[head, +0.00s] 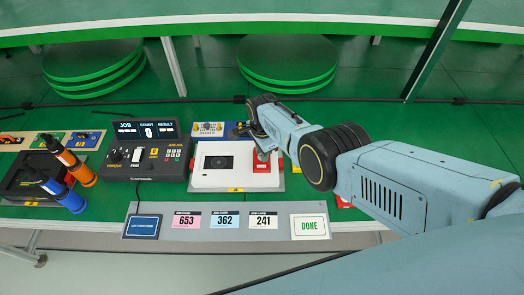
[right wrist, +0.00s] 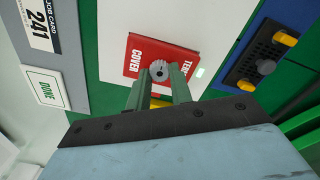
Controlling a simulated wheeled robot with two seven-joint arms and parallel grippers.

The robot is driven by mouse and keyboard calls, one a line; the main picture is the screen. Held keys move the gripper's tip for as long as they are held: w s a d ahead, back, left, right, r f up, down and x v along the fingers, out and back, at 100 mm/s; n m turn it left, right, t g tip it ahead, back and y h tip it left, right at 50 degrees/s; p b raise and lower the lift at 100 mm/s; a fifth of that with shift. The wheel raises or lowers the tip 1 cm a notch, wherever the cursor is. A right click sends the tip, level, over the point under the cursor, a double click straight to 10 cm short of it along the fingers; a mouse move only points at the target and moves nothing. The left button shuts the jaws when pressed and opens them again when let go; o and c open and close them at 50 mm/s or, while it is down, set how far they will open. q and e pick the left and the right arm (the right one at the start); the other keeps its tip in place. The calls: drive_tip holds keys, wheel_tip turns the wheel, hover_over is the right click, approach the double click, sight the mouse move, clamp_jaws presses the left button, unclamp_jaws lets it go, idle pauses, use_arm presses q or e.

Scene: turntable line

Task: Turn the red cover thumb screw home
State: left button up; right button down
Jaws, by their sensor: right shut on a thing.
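The red cover (head: 265,163) lies on the right part of the white device (head: 222,176); in the right wrist view the red cover (right wrist: 140,52) carries the words TERM and COVER. A grey knurled thumb screw (right wrist: 158,70) stands at the edge of the red cover. My right gripper (right wrist: 158,84) is shut on the thumb screw, with one finger on each side of it. In the head view my right gripper (head: 258,140) reaches down over the device and hides most of the screw. My left gripper is not in view.
A black job controller (head: 148,158) stands left of the device. Two electric screwdrivers (head: 68,160) stand in a dark holder at far left. Job cards and a DONE card (head: 310,227) lie on the grey front strip. A dark block with yellow knobs (right wrist: 270,58) lies beyond the device.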

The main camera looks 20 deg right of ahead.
drive_tip(key=shift+w+r, duration=0.25)
drive_tip(key=shift+r, duration=0.05)
drive_tip(key=c, duration=1.6)
unclamp_jaws()
drive_tip(key=o, duration=0.4)
drive_tip(key=shift+s+f, duration=0.15)
drive_tip(key=shift+s, duration=0.05)
drive_tip(key=shift+c, duration=0.2)
drive_tip(key=shift+r+p, duration=0.5)
drive_tip(key=shift+r, duration=0.05)
wheel_tip(320, 180, up, 12)
drive_tip(key=p, duration=0.6)
drive_tip(key=shift+r, duration=0.15)
